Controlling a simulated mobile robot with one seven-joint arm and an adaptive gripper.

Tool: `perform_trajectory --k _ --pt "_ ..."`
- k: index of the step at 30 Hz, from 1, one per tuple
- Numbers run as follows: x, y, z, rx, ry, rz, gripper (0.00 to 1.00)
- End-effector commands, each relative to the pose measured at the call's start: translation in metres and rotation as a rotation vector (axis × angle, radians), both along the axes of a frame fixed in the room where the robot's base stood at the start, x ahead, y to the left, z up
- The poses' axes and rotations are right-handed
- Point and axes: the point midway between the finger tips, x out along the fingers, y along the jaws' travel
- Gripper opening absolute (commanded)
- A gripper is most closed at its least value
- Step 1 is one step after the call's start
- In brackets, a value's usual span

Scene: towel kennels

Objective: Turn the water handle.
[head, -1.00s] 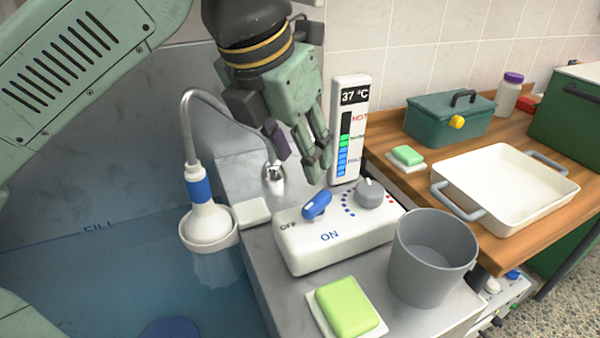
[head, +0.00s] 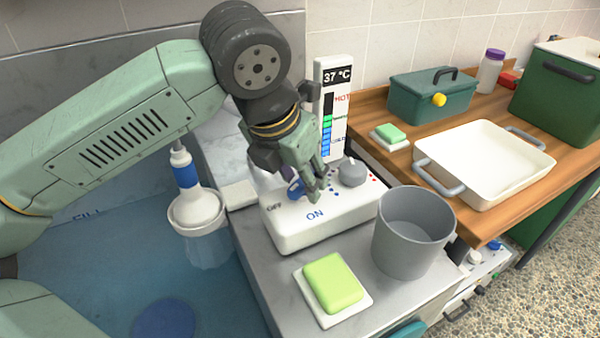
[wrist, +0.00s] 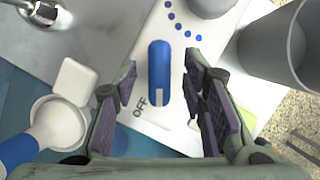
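The water handle is a blue lever (head: 295,188) on a white control box (head: 330,222) marked OFF and ON. In the wrist view the blue handle (wrist: 159,72) stands between the two finger pads, with clear gaps on both sides; its white-marked end points towards the OFF label. My gripper (head: 309,192) is low over the box at the handle and partly hides it in the head view. My gripper (wrist: 163,95) is open in the wrist view, with nothing held. A grey knob (head: 351,172) sits right of the handle, on the same box.
A grey bucket (head: 412,240) stands close to the box's right side. A green soap (head: 333,282) lies in front. The shower head (head: 197,210) hangs over the tub at left. A temperature panel (head: 329,110) reading 37 °C stands behind the box.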

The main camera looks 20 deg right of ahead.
Motion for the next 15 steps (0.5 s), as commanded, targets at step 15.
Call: perform_trajectory --k 15 --pt "0.0 0.0001 0.0005 0.0 0.0 0.0 0.1"
